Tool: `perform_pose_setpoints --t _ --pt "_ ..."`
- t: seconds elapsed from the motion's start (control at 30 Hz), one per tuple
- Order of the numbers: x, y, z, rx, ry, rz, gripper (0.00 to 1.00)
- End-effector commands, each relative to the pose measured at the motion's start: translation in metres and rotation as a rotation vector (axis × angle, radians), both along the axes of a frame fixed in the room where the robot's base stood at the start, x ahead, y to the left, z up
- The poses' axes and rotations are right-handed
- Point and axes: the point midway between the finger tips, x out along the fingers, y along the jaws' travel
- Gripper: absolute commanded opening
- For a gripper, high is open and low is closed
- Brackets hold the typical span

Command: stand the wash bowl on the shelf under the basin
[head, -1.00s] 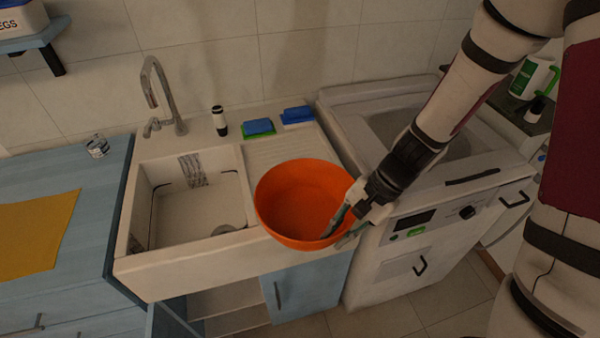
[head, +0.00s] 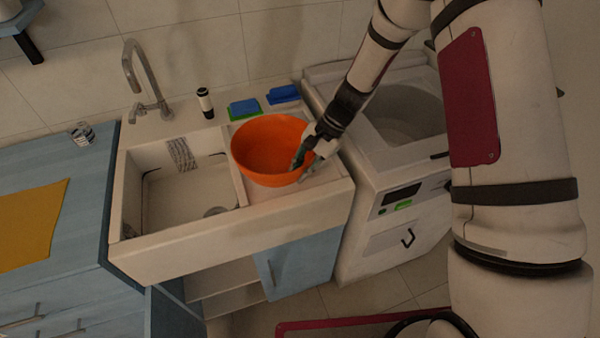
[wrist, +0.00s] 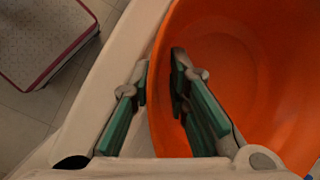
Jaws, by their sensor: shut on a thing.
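The orange wash bowl (head: 268,147) is over the drainboard to the right of the basin (head: 185,190). In the head view I cannot tell whether it rests on the drainboard or hangs just above it. My gripper (head: 303,160) is shut on the bowl's right rim. In the wrist view the bowl (wrist: 250,60) fills the right side, and the green fingers of my gripper (wrist: 162,95) stand either side of its wall. Below the basin the cabinet is open at the left, showing a pale shelf (head: 222,280). A blue door (head: 300,266) covers the right part.
A washing machine (head: 395,215) stands right of the sink unit. Blue sponges (head: 245,106) and a dark-and-white bottle (head: 205,102) stand behind the bowl. A tall tap (head: 145,80) rises behind the basin. A blue counter (head: 80,170) with a yellow cloth (head: 28,225) is at left.

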Motion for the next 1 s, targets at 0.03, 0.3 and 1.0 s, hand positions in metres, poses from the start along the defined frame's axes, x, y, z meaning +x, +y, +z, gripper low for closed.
perform_pose_setpoints --t 0.03,0.3,1.0 --pt "-0.001 0.001 -0.004 0.002 0.000 0.001 0.00" --pt "0.001 0.001 -0.011 0.002 -0.003 0.000 0.00" --pt "0.000 0.000 -0.010 0.000 -0.003 0.000 0.36"
